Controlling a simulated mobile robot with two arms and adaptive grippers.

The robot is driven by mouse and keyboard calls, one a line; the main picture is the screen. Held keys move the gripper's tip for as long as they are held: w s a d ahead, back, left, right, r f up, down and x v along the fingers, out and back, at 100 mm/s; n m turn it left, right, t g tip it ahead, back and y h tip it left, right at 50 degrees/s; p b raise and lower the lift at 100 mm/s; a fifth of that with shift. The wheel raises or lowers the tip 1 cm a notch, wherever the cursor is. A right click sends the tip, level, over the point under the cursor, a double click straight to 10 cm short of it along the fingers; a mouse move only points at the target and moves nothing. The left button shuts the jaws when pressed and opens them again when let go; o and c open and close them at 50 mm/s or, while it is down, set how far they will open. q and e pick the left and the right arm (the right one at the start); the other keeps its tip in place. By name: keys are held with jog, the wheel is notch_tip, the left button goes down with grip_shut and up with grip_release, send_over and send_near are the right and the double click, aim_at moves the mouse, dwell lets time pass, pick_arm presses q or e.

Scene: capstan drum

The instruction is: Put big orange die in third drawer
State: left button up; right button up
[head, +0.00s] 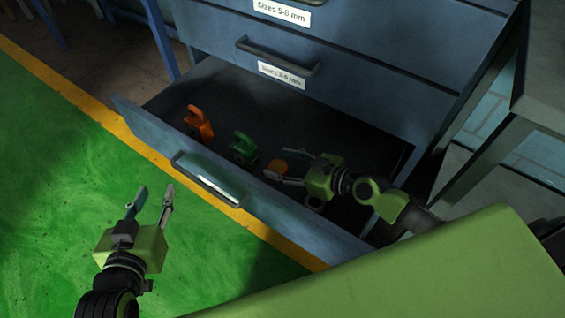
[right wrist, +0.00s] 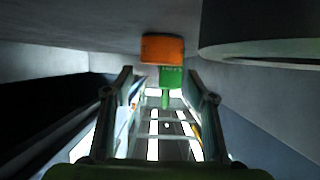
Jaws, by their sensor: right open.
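An orange die-like piece (head: 200,124) stands upright in the open drawer (head: 225,185), toward its left end. I cannot tell which is the big die. My left gripper (head: 155,192) is open and empty over the green floor.
Labelled closed drawers (head: 350,50) rise above the open one. A grey bench (head: 545,80) stands at right. The green floor (head: 60,170) is clear.

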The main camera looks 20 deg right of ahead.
jog(key=v, duration=0.5)
jog(key=shift+s+d+r, duration=0.15)
jog(key=shift+s, duration=0.1)
jog(key=shift+v, duration=0.9)
jog(key=shift+r, duration=0.15)
